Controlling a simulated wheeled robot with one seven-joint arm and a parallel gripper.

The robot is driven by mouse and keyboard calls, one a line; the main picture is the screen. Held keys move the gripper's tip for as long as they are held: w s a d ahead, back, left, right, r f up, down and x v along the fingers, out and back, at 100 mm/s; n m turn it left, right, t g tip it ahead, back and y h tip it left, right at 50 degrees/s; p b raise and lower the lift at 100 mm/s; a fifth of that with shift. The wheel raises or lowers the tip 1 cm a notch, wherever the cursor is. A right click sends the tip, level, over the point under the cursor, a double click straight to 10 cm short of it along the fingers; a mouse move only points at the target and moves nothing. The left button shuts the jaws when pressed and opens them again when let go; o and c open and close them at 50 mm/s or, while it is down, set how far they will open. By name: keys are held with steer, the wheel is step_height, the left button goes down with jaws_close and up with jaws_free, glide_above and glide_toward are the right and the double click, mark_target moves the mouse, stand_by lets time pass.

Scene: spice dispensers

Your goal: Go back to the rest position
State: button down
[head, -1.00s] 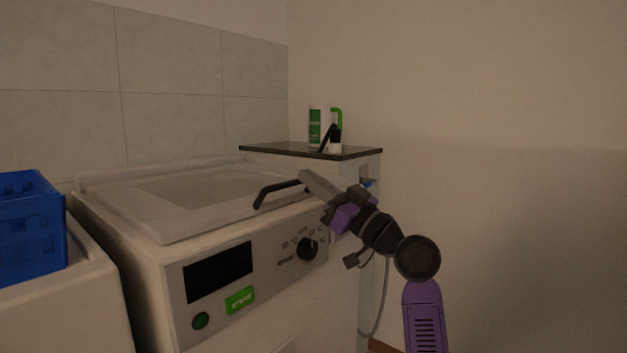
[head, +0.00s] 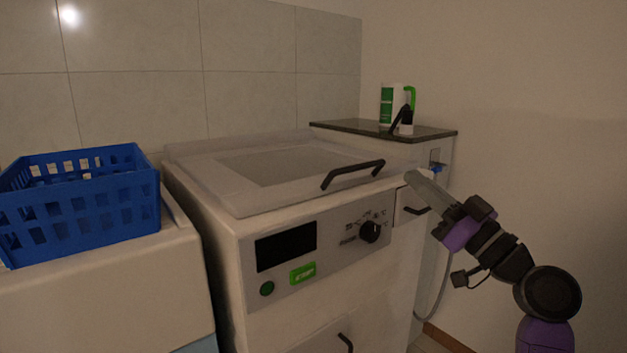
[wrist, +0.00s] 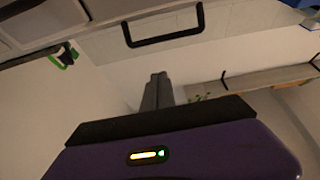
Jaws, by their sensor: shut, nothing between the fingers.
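My gripper (head: 412,177) is in the head view at the right front corner of the white appliance (head: 212,222). Its grey fingers are together and hold nothing. They point up and left, near the right end of the lid's black handle (head: 352,174); I cannot tell exactly how far apart they are. In the wrist view the closed fingers (wrist: 157,84) show at the centre, with the black handle (wrist: 163,40) beyond them at the top. The appliance lid (head: 235,190) is down.
A blue crate (head: 82,222) stands on a white unit at the left. A white and green bottle (head: 387,105) and a small dark-handled item stand on the dark shelf (head: 350,127) at the back right. The wall beside my arm at the right is bare.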

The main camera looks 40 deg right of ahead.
steer(key=s+d+f+m+g+h, duration=0.1)
steer(key=s+d+f+m+h, duration=0.3)
steer(key=m+h, duration=0.45)
steer(key=s+a+f+g+h, duration=0.1)
steer(key=s+a+f, duration=0.1)
steer(key=a+f, duration=0.35)
steer(key=s+a+f+g+h, duration=0.1)
steer(key=s+a+f+g, duration=0.15)
steer(key=f, duration=0.65)
steer(key=s+a+f+n+g+y, duration=0.2)
steer(key=s+a+f+n+y, duration=0.25)
steer(key=s+a+f, duration=0.55)
steer(key=s+a+f+n+g+y, duration=0.25)
steer(key=s+a+f+y, duration=0.3)
steer(key=s+a, duration=0.8)
step_height(320, 180, up, 31)
steer(key=a+p, duration=0.1)
steer(key=p, duration=3)
steer(key=shift+w+n+t, duration=0.35)
steer(key=shift+n+t, duration=0.05)
steer(key=shift+n, duration=0.05)
